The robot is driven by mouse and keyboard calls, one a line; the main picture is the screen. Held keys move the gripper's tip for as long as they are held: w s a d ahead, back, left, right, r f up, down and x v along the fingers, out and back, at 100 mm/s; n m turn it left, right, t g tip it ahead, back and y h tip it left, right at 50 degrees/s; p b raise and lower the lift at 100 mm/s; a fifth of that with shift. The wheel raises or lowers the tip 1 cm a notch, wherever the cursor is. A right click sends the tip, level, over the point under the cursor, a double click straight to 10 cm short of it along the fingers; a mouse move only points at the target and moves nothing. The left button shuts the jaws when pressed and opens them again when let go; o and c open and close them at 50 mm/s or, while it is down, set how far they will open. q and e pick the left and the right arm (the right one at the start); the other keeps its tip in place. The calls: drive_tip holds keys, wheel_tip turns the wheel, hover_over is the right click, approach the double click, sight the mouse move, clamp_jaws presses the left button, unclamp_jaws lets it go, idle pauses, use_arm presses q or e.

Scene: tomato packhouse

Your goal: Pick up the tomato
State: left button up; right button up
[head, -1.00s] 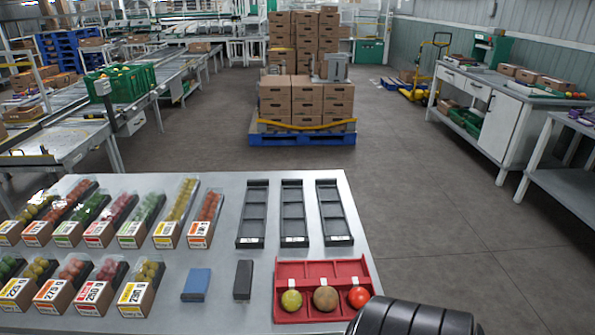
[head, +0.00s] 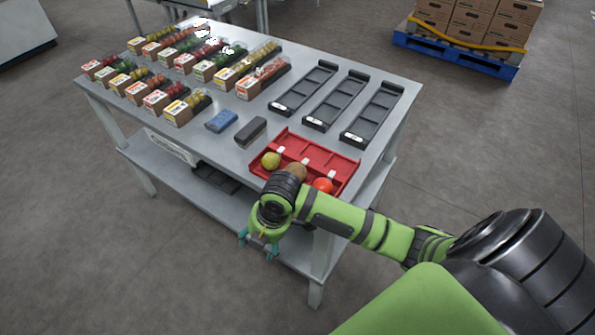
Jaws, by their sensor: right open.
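The red tomato (head: 323,185) sits in the right front compartment of a red tray (head: 318,153) at the table's front right corner. A brown round item (head: 296,170) and a yellow-green round item (head: 271,160) sit to its left in the same tray. My right gripper (head: 258,246) hangs open and empty in front of the table's front edge, below and left of the tomato. My green right arm passes just in front of the tray and hides part of its front edge. My left gripper is not in view.
Three empty dark trays (head: 334,105) lie behind the red tray. A blue block (head: 222,121) and a dark block (head: 251,131) lie to its left. Packed produce boxes (head: 188,108) fill the table's left side. A lower shelf (head: 205,193) is under the tabletop.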

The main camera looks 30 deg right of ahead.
drive_tip(key=w+d+r+n+g+h, duration=0.1)
drive_tip(key=w+d+r+n, duration=0.25)
drive_tip(key=r+n, duration=0.25)
wheel_tip(320, 180, up, 7)
drive_tip(key=n+g+h, duration=0.1)
drive_tip(key=n, duration=0.4)
hover_over(296, 167)
drive_tip(key=a, duration=0.2)
drive_tip(key=shift+s+d+r, duration=0.2)
drive_tip(key=shift+s+d, duration=0.05)
drive_tip(key=shift+s, duration=0.1)
drive_tip(key=shift+d+r, duration=0.2)
drive_tip(key=shift+d, duration=0.05)
drive_tip(key=shift+d+f, duration=0.1)
drive_tip(key=shift+f, duration=0.1)
drive_tip(key=f, duration=0.2)
drive_tip(key=f+p, duration=0.1)
drive_tip(key=f, duration=0.3)
drive_tip(key=shift+w+d+f, duration=0.15)
drive_tip(key=shift+w+d, duration=0.25)
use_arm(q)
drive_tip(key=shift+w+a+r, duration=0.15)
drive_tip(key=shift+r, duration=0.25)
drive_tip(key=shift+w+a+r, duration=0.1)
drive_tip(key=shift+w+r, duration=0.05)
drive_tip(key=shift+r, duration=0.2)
use_arm(e)
drive_tip(key=c, duration=0.6)
